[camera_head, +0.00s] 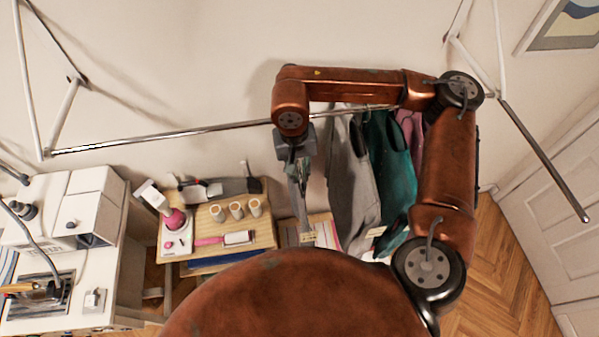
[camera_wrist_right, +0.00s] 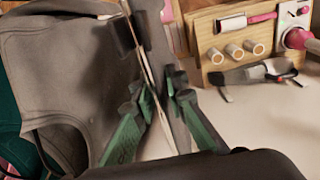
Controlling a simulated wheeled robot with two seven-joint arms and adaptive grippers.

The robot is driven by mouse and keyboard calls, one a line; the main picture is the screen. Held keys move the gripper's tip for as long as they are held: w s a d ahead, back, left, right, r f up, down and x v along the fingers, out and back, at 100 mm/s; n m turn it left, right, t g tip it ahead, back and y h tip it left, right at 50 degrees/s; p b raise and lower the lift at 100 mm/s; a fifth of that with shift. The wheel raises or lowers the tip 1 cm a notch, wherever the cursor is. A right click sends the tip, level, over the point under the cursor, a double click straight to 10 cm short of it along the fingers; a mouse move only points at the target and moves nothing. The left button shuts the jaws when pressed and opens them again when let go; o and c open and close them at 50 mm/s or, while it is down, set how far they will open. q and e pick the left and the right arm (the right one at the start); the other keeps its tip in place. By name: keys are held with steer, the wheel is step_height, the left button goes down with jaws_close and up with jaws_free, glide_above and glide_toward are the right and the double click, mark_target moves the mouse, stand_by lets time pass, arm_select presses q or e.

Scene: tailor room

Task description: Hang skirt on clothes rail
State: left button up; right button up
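My right gripper (camera_head: 300,165) points down near the clothes rail (camera_head: 215,128), beside the hanging garments. In the right wrist view its green fingers (camera_wrist_right: 160,92) close from both sides on a thin grey piece seen edge-on, apparently the skirt (camera_wrist_right: 178,115) with its hanger. Dark clip-like parts (camera_wrist_right: 122,38) show beyond the fingertips. In the head view the held piece (camera_head: 303,190) hangs as a narrow strip below the gripper. Whether its hanger touches the rail is hidden by the gripper and arm. My left gripper is out of view.
Grey (camera_head: 350,175), teal (camera_head: 390,165) and pink (camera_head: 411,130) garments hang on the rail just right of the gripper. The rail left of it is bare. A wooden board (camera_head: 262,225) with spools is below; a white sewing machine (camera_head: 85,205) stands left.

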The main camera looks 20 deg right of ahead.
steer(key=o, duration=0.4)
step_height(320, 180, up, 12)
steer(key=shift+a, duration=0.4)
stand_by(0.3)
